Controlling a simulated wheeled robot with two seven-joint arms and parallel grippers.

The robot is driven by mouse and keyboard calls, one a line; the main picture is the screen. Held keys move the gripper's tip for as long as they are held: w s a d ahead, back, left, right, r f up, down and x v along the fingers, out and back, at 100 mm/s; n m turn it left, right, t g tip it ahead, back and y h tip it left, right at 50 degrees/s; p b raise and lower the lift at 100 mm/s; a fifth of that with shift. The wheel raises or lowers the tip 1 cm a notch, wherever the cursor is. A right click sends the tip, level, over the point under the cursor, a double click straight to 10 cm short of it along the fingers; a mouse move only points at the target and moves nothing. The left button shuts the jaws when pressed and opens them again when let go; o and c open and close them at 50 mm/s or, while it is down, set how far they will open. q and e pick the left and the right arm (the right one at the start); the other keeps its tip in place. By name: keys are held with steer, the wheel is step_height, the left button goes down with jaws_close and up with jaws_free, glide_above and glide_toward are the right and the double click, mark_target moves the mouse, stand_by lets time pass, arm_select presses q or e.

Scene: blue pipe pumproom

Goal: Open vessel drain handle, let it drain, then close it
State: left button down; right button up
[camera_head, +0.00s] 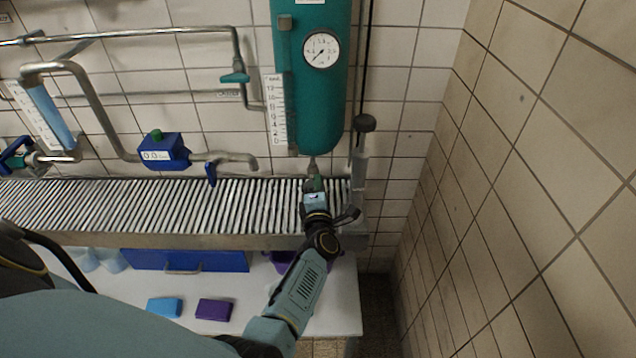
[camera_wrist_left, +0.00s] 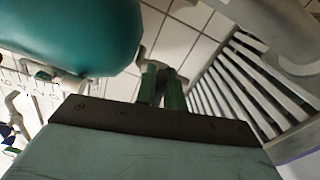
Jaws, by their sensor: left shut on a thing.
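The teal vessel (camera_head: 312,100) hangs on the tiled wall with a round gauge (camera_head: 321,50) on its front. Its narrow drain outlet (camera_head: 312,165) points down from its rounded bottom. My left gripper (camera_head: 314,183) is right below this outlet, shut on the drain handle, which is mostly hidden by the fingers. In the left wrist view, the vessel (camera_wrist_left: 75,35) fills the upper left, and the two green fingers of my left gripper (camera_wrist_left: 161,80) reach toward the outlet. I cannot tell the handle's angle or whether liquid flows. My right gripper is not in view.
A slatted metal grate (camera_head: 150,205) runs under the vessel; it also shows in the left wrist view (camera_wrist_left: 240,85). A blue meter (camera_head: 163,152) and pipes are at left. A tiled side wall (camera_head: 520,180) limits room at right.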

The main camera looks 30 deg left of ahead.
arm_select(q)
steer(key=shift+f+m, duration=0.2)
steer(key=shift+m, duration=0.9)
steer(key=c, duration=1.5)
jaws_free()
steer(key=p+v, duration=0.5)
steer(key=v, duration=0.8)
steer(key=shift+s+d, duration=0.15)
steer(key=shift+f, duration=0.1)
